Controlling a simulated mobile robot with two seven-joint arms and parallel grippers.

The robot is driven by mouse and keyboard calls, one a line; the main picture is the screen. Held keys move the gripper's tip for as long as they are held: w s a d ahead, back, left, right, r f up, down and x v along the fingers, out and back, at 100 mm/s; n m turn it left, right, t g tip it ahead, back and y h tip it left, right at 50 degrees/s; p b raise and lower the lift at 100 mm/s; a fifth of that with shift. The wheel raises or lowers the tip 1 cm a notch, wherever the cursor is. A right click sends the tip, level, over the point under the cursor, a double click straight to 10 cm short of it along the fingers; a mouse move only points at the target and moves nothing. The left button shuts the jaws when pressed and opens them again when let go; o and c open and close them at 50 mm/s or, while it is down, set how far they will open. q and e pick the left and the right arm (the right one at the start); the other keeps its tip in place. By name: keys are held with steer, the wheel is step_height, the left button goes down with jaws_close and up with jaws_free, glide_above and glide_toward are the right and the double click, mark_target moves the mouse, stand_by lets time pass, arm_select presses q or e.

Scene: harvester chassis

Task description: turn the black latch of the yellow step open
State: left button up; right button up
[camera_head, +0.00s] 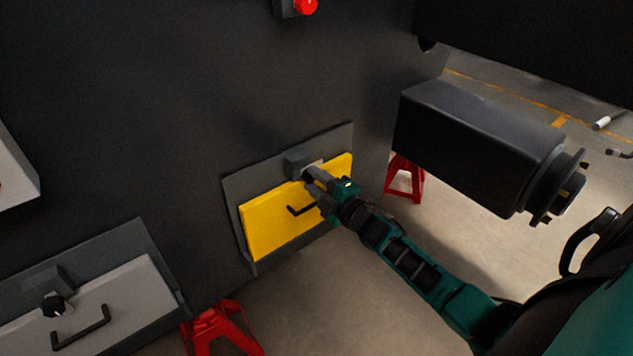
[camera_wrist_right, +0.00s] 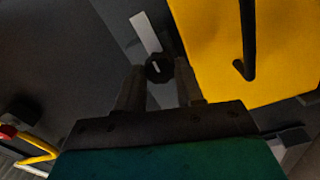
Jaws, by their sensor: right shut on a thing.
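The yellow step (camera_head: 272,222) is a flat panel in a dark frame low on the chassis wall, with a black handle (camera_head: 296,210) on its face. The step also shows at the upper right of the wrist view (camera_wrist_right: 290,50). The black latch (camera_wrist_right: 159,68) is a round knob with a light mark, beside the step's edge. My right gripper (camera_head: 313,177) reaches the top of the step; its fingers (camera_wrist_right: 158,85) stand on both sides of the latch and are shut on it. In the head view the gripper hides the latch. My left gripper is not in view.
A grey step (camera_head: 100,300) with its own black knob (camera_head: 54,305) is at the lower left. Red stands (camera_head: 218,330) are below the chassis. A red button (camera_head: 306,7) is at the top.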

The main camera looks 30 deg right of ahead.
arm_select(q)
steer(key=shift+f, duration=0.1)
arm_select(e)
steer(key=o, duration=1)
steer(key=shift+o, duration=0.2)
arm_select(q)
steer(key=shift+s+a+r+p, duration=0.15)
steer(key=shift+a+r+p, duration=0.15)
steer(key=shift+p, duration=0.4)
arm_select(e)
steer(key=s+d, duration=0.1)
steer(key=s, duration=1.2)
arm_select(q)
steer(key=p, duration=0.1)
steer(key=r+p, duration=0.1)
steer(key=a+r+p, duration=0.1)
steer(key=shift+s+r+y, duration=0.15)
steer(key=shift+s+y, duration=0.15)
arm_select(e)
steer(key=s+a+f+m+g, duration=0.2)
steer(key=s+a+m, duration=0.3)
steer(key=a, duration=0.4)
steer(key=s+a+f+m+g+y, duration=0.1)
steer(key=s+a+f+m+g, duration=0.2)
steer(key=s+a+m+g, duration=0.2)
steer(key=s+a+m, duration=0.1)
steer(key=a+m, duration=0.2)
steer(key=a, duration=0.1)
steer(key=shift+a, duration=0.2)
